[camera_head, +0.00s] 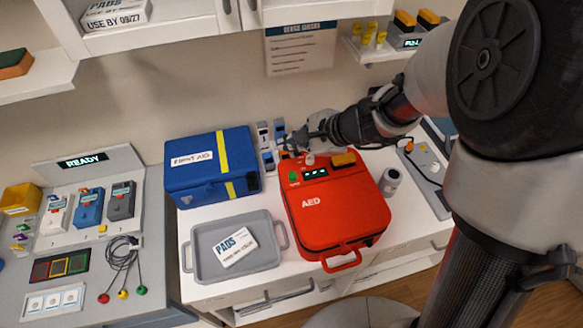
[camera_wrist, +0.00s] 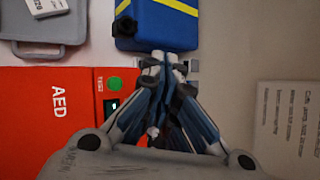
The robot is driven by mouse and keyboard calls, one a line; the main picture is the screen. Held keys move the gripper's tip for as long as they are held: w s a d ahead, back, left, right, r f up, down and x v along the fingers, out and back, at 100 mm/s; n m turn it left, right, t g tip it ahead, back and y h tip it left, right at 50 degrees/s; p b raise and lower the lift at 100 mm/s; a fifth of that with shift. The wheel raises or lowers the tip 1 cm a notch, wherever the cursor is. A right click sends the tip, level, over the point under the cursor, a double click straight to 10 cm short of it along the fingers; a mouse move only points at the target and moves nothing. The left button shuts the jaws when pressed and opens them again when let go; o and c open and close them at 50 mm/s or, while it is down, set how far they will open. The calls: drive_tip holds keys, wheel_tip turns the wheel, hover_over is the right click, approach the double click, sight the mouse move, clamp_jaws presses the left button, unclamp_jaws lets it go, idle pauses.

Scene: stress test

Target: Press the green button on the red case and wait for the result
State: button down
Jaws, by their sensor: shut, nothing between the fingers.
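The red AED case (camera_head: 345,210) lies on the white counter; it also fills the left of the wrist view (camera_wrist: 45,135). Its round green button (camera_head: 293,177) is near the back left corner; it shows uncovered in the wrist view (camera_wrist: 115,83). A small dark display (camera_head: 315,172) beside the button carries short light marks I cannot read. My gripper (camera_head: 288,145) is shut and empty, behind the case's back edge. In the wrist view its fingertips (camera_wrist: 165,65) are right of the green button and apart from it. They hide part of the case's edge.
A blue first-aid box (camera_head: 205,175) stands left of the case, close to my fingertips. A grey tray (camera_head: 205,268) holds a white PADS pack (camera_head: 234,247). Small devices (camera_head: 265,135) stand behind the case. A grey cylinder (camera_head: 390,180) is at its right.

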drive_tip(key=b, duration=0.6)
hover_over(291, 177)
wheel_tip(291, 177, down, 8)
drive_tip(key=shift+d+r, duration=0.1)
drive_tip(key=shift+f+b, duration=0.5)
drive_tip(key=shift+b, duration=0.2)
drive_tip(key=shift+f, duration=0.1)
idle(0.6)
drive_tip(key=shift+f+b, duration=0.35)
drive_tip(key=shift+b, duration=0.25)
drive_tip(key=shift+f+b, duration=0.45)
drive_tip(key=shift+b, duration=0.1)
idle(0.4)
idle(0.3)
drive_tip(key=shift+r+p, duration=0.7)
drive_tip(key=shift+r, duration=0.2)
drive_tip(key=shift+r, duration=0.15)
